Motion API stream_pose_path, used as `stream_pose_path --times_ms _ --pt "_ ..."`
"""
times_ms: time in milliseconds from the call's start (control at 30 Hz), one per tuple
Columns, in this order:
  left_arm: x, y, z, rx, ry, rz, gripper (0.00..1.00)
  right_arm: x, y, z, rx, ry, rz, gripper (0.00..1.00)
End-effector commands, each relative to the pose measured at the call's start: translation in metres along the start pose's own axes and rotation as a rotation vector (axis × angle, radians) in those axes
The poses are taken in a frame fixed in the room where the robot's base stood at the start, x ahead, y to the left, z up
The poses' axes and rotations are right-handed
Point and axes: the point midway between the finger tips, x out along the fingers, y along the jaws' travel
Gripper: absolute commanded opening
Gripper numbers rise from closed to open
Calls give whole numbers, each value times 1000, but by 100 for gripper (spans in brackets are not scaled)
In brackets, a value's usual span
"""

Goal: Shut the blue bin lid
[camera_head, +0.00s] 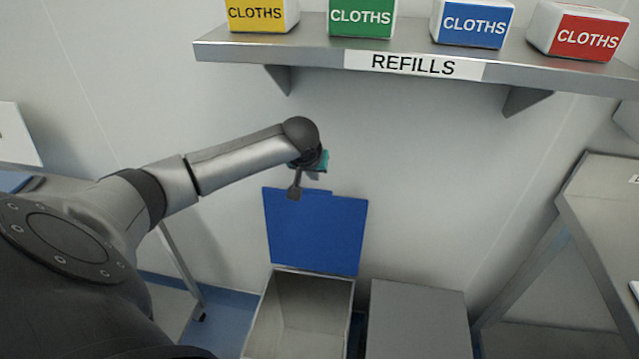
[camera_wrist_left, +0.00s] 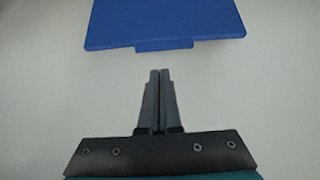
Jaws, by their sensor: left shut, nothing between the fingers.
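The blue bin lid (camera_head: 316,232) stands open and upright against the wall, at the back of the grey bin (camera_head: 298,315). The bin's inside shows and looks empty. My left gripper (camera_head: 294,192) is shut and empty, near the upper left edge of the lid in the head view. In the left wrist view, the shut fingers (camera_wrist_left: 158,75) point toward the blue lid (camera_wrist_left: 165,22), with a gap of wall seen between the fingertips and the lid's tabbed edge. No touch between them shows. My right gripper is not in view.
A closed grey box (camera_head: 418,318) stands right of the bin. A metal shelf (camera_head: 315,56) labelled REFILLS, with several CLOTHS boxes, is on the wall above. A metal table (camera_head: 600,215) is at the right. The wall between lid and shelf is clear.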

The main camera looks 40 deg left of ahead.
Motion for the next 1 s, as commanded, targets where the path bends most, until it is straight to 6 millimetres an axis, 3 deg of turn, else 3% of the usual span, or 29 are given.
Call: stream_pose_path --times_ms 300,500,1000 --pt "49 1 1 0 1 1 0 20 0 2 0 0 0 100" --pt "71 1 1 3 1 2 0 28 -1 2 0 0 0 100" --pt "82 1 0 5 2 2 0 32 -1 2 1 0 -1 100"
